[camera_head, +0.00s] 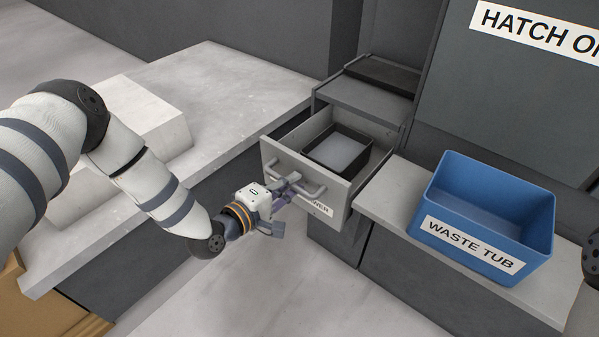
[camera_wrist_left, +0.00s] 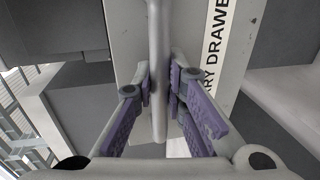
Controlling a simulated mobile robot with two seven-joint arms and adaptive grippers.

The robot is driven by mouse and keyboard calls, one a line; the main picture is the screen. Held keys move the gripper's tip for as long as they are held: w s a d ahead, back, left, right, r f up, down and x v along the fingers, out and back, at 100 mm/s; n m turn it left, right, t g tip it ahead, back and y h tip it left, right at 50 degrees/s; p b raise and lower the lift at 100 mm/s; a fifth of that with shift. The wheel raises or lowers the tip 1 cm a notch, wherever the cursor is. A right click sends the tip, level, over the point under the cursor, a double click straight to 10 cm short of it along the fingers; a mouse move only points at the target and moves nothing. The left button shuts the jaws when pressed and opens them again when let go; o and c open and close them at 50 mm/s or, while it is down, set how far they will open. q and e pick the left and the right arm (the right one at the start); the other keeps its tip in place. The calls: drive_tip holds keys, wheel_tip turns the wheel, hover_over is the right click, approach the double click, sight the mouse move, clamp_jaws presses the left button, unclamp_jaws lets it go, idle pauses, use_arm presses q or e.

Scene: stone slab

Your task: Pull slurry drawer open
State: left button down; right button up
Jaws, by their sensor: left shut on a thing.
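The slurry drawer (camera_head: 282,165) is a light grey drawer pulled partway out of a dark cabinet. A black-rimmed tray with a pale grey content (camera_head: 337,152) sits inside it. My left gripper (camera_head: 290,190) is at the drawer front, shut on the bar handle (camera_head: 313,189). In the left wrist view the handle (camera_wrist_left: 158,60) runs between the purple finger pads. The drawer's label (camera_wrist_left: 217,45) shows beside it, partly cut off; in the head view the gripper covers part of it. My right gripper is not in view.
A blue tub (camera_head: 478,200) labelled WASTE TUB stands on a grey ledge (camera_head: 390,196) right of the drawer. A dark hatch panel (camera_head: 520,80) is behind it. A pale block (camera_head: 140,115) lies on the stone slab (camera_head: 235,85) at left. Floor before the drawer is clear.

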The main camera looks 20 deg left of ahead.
use_arm(q)
drive_tip(key=shift+v, duration=0.9)
drive_tip(key=shift+f, duration=0.15)
drive_tip(key=c, duration=1.6)
unclamp_jaws()
drive_tip(key=v, duration=1.2)
